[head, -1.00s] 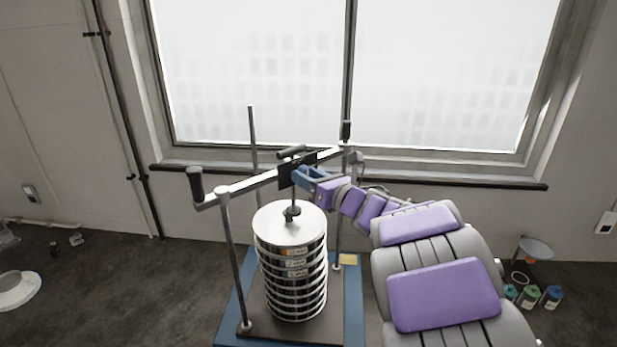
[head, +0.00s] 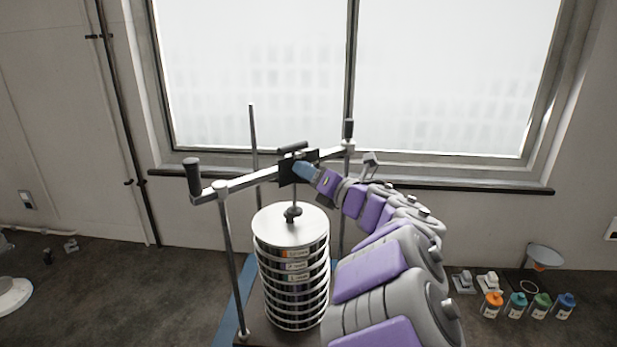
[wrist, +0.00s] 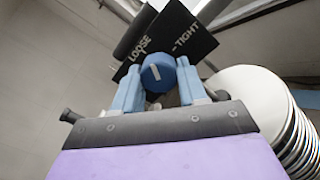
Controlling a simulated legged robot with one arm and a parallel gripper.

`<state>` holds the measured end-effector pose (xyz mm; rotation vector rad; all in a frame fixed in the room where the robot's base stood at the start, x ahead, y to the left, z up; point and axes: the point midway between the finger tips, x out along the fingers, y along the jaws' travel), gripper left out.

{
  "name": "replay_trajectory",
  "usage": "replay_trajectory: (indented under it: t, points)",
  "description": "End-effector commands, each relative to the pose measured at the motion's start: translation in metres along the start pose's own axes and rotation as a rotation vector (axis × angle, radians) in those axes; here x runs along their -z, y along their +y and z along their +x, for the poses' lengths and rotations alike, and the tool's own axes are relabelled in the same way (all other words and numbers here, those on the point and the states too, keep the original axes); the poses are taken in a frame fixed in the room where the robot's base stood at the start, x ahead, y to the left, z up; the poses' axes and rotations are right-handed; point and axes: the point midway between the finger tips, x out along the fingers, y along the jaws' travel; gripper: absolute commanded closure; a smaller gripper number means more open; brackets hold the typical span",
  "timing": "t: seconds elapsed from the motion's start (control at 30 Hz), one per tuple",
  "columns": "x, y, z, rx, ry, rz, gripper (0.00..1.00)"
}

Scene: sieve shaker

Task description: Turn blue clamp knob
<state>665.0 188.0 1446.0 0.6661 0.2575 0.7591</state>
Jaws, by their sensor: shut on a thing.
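The blue clamp knob (wrist: 158,74) has a round face with a short white mark, nearly upright in the wrist view. It sits in front of a black plate lettered LOOSE on the left and TIGHT on the right (wrist: 190,35). My gripper (wrist: 158,68) is shut on the knob, one blue finger on each side. In the head view my gripper (head: 305,171) is at the black plate (head: 286,173) on the clamp crossbar (head: 246,182); the knob cannot be told from the fingers there.
A stack of round metal sieves (head: 290,275) stands below the crossbar, with a silver lid. Upright rods (head: 230,262) flank it. My arm reaches in from the right. Several coloured bottles (head: 517,305) stand on the floor at right. A window (head: 440,80) is behind.

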Motion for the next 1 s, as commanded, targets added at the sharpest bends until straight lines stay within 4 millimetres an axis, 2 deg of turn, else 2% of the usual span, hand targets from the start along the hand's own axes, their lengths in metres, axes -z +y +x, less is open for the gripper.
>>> replay_trajectory:
  t: [0.6, 1.0]
  points:
    - [-0.0026, -0.0009, -0.0009, -0.002, -0.024, 0.592, 0.89]
    - [-0.0019, -0.0027, -0.0011, -0.002, -0.037, 0.904, 0.89]
